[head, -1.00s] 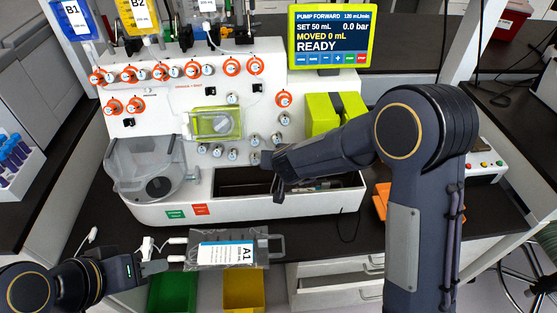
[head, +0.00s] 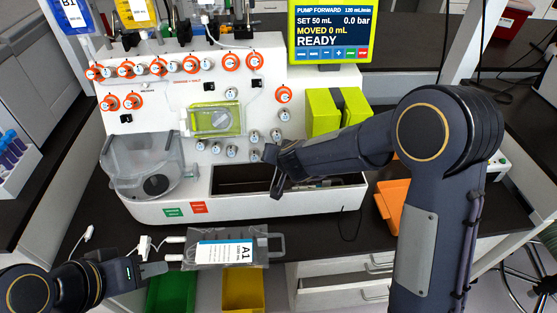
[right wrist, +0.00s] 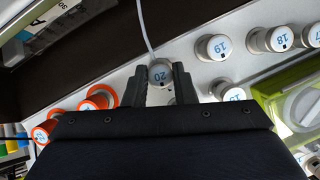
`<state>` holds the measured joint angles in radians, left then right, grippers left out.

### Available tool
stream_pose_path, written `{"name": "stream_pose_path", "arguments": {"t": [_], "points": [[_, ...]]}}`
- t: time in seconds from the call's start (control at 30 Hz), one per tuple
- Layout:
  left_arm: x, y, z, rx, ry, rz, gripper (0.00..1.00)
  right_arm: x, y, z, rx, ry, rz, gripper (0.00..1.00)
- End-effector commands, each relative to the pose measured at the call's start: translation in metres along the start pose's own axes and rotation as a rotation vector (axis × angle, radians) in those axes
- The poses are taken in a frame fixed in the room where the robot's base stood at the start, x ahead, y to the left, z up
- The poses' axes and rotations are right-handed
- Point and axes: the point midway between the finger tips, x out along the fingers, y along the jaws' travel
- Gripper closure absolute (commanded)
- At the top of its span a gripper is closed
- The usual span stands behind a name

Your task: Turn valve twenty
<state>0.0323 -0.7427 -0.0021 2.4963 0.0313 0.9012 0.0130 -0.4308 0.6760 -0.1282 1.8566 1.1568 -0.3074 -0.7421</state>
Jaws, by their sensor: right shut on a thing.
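Valve twenty (right wrist: 160,74) is a small grey knob with a blue "20" on its face, in the right wrist view. My right gripper (right wrist: 161,88) has one dark finger on each side of it and is shut on it. In the head view my right gripper (head: 271,168) is at the lower right of the machine's white front panel (head: 165,95); the gripper hides valve twenty there. My left gripper (head: 150,269) is low at the left, beside the clear bag labelled A1 (head: 224,255). Whether its jaws are open or shut is unclear.
Valve 19 (right wrist: 217,47), valve 18 (right wrist: 280,38) and other grey valves stand close by, with orange-ringed valves (right wrist: 102,96) on the other side. A thin tube (right wrist: 145,28) runs beside valve twenty. The pump screen (head: 330,32) reads READY. An open recess (head: 240,180) lies below the gripper.

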Motion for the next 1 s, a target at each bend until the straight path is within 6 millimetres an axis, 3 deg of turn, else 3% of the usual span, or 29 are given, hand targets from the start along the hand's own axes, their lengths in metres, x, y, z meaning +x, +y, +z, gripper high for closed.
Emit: {"name": "stream_pose_path", "arguments": {"t": [1.0], "points": [[0.144,-0.066,0.073,0.0,0.0,0.0,0.64,0.007,0.008,0.008,0.89,0.004,-0.357,0.99]]}}
